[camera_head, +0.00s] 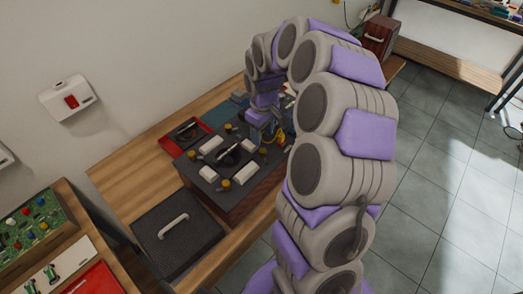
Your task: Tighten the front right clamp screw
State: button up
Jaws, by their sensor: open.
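A dark square fixture plate (222,190) lies on a reddish-brown wooden block (240,205) on the wooden bench. It carries several white blocks (245,174), a round dark centre piece (229,157) and brass-coloured clamp screws near its corners. One screw (226,185) is at the near edge, one (192,154) at the left, one (228,127) at the far side and one (263,152) at the right. Which is the front right one is not clear from this view. My gripper (268,136) is open, pointing down above the plate's right part by the right screw. Its fingertips are small, and contact cannot be told.
A dark case with a light handle (172,227) lies on the bench at the near left. A red tray (180,138) with a dark item is behind the fixture. My arm hides the bench's right part. Wood shows bare at the left (125,175).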

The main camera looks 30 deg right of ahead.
aim_at(264, 150)
jog(key=f+b, duration=0.1)
jog(key=f, duration=0.5)
jog(key=shift+d+f, duration=0.15)
jog(key=shift+d, duration=0.05)
jog(key=shift+a+f, duration=0.4)
jog(key=shift+f, duration=0.25)
jog(key=shift+d, duration=0.1)
jog(key=shift+d, duration=0.35)
jog(key=c, duration=0.3)
jog(key=shift+a, duration=0.25)
jog(key=c, duration=0.4)
grip_shut()
